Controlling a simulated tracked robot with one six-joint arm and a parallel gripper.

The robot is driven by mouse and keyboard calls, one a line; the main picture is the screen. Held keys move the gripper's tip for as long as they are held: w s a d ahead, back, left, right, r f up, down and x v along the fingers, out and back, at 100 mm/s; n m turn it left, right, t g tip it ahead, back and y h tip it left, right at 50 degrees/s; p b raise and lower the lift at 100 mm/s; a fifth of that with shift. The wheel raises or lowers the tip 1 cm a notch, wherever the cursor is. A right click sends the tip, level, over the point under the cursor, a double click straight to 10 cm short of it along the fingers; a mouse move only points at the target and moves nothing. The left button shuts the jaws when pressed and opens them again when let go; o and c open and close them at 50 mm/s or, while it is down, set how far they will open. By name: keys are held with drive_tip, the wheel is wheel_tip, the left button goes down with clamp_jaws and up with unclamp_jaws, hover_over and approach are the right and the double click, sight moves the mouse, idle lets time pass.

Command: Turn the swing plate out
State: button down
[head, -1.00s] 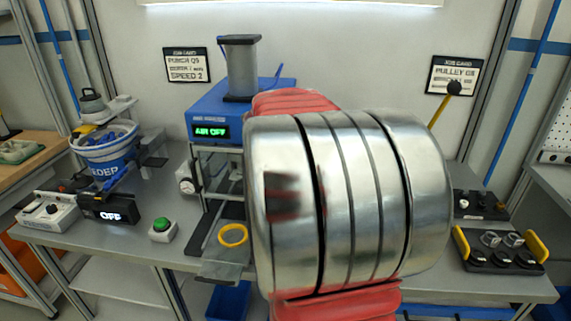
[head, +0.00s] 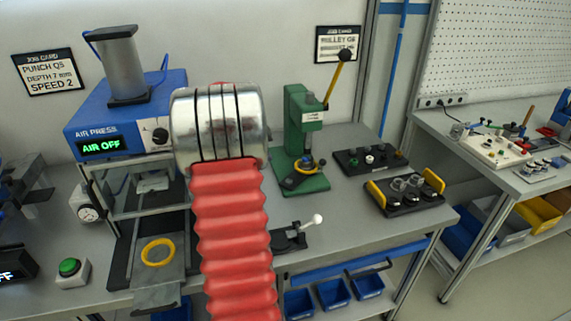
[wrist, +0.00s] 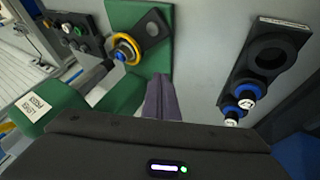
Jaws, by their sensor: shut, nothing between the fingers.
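The green hand press (head: 298,130) stands on the bench right of my arm, with its yellow lever up. A dark plate with a round hole (wrist: 152,29), which looks like the swing plate, lies over the press's green base (wrist: 163,60) in the wrist view. A yellow ring around a blue part (wrist: 127,48) sits at the plate's left end, below the dark ram. In the wrist view my gripper (wrist: 162,84) is shut and empty, its tips pointing at the green base, below the plate in the picture. Contact cannot be told. My arm hides the gripper in the head view.
A black holder with an open round hole and blue-and-white parts (wrist: 265,58) is right of my fingers. A black rack with pegs (head: 370,160) and a yellow-handled tray (head: 406,193) stand right of the press. The air press (head: 125,125) is at left.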

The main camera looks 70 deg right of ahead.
drive_tip(key=shift+d+f, duration=0.25)
drive_tip(key=shift+d, duration=0.25)
drive_tip(key=shift+s+f, duration=0.1)
drive_tip(key=shift+s, duration=0.1)
drive_tip(key=x, duration=1)
drive_tip(key=shift+s, duration=0.15)
drive_tip(key=shift+s+d, duration=0.35)
drive_tip(key=shift+s, duration=0.25)
drive_tip(key=shift+s+d, duration=0.35)
drive_tip(key=shift+s, duration=0.2)
drive_tip(key=shift+s+d, duration=0.35)
drive_tip(key=shift+s, duration=0.15)
